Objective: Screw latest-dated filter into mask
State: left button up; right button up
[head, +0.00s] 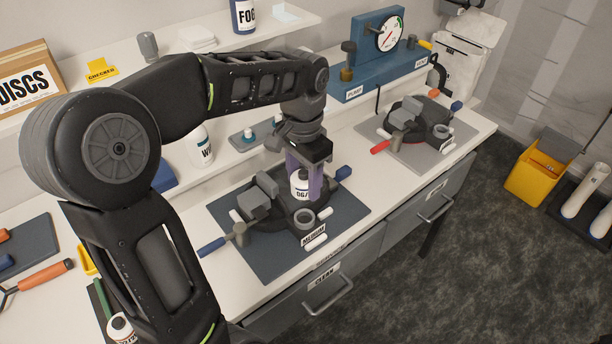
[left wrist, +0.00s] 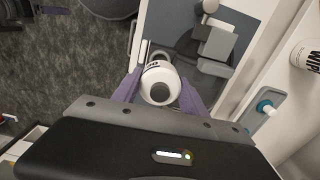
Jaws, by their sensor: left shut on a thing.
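My left gripper (head: 303,192) reaches over the blue mat with its purple fingers shut on a white filter (head: 299,184). The filter's label begins "06/"; the rest is hidden. In the left wrist view the white round filter (left wrist: 158,88), with a dark centre, sits between the fingers. A black mask (head: 283,218) with grey blocks and a round grey port (head: 305,218) lies on the mat below, beside a "MEDIUM" tag (head: 312,236). The held filter is above and behind that port in the head view; I cannot tell whether it touches the mask. My right gripper is not in view.
A second mask (head: 420,118) lies on a grey mat at the right. A blue gauge stand (head: 372,66) stands behind. A white round item with a dark label (head: 121,328) is at the lower left. A shelf runs behind.

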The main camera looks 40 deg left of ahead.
aim_at(304, 198)
pick_arm(q)
jog(key=shift+w+f, duration=0.15)
jog(key=shift+f, duration=0.1)
jog(key=shift+f+b, duration=0.5)
jog(key=shift+b, duration=0.1)
jog(key=shift+f+b, duration=1.6)
jog(key=shift+f, duration=0.6)
jog(key=shift+f+b, duration=0.85)
jog(key=shift+f, duration=0.4)
jog(key=m+p, duration=0.1)
jog(key=m, duration=0.3)
jog(key=shift+r, duration=0.1)
jog(key=m, duration=0.5)
jog(key=shift+p, duration=0.35)
jog(key=o, duration=1.6)
